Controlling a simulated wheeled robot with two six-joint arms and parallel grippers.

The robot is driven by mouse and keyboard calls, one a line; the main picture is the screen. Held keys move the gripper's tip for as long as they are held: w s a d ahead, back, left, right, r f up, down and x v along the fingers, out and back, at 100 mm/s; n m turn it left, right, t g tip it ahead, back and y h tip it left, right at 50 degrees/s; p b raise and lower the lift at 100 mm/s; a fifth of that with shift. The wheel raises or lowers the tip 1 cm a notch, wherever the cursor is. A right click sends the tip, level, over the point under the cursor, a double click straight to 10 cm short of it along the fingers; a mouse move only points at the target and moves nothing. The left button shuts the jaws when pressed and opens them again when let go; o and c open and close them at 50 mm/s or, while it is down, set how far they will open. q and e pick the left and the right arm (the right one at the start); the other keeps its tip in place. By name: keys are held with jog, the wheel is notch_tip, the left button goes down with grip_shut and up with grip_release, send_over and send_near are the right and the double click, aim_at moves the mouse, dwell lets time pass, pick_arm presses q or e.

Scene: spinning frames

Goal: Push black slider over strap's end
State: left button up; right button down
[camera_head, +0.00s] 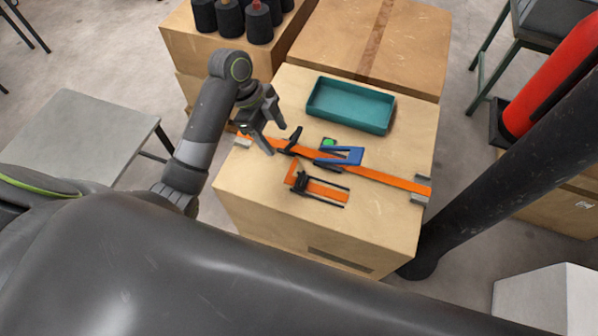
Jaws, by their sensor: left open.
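An orange strap (385,178) runs across the light wooden work surface, from the left edge to a grey bracket (420,194) at the right. A black slider-like piece (291,141) sits on the strap left of its middle. A blue clip-like part (345,156) lies across the strap, right of the black piece. My left gripper (276,139) is open over the strap's left part, close to the black piece. I cannot tell whether they touch. The strap's left end is partly hidden behind my gripper. My right gripper is not in view.
A teal tray (350,117) lies at the back of the surface. A small green item (328,142) is beside the blue part. A black and orange piece (319,189) lies in front. Another grey bracket (243,142) is at the left. Black spools (230,20) stand behind.

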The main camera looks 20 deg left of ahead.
pick_arm(q)
jog(key=b, duration=0.8)
send_near(299, 175)
jog(key=s+d+r, duration=0.1)
jog(key=s, duration=0.1)
jog(key=x, duration=0.7)
jog(key=shift+w+d, duration=0.1)
jog(key=shift+d, duration=0.25)
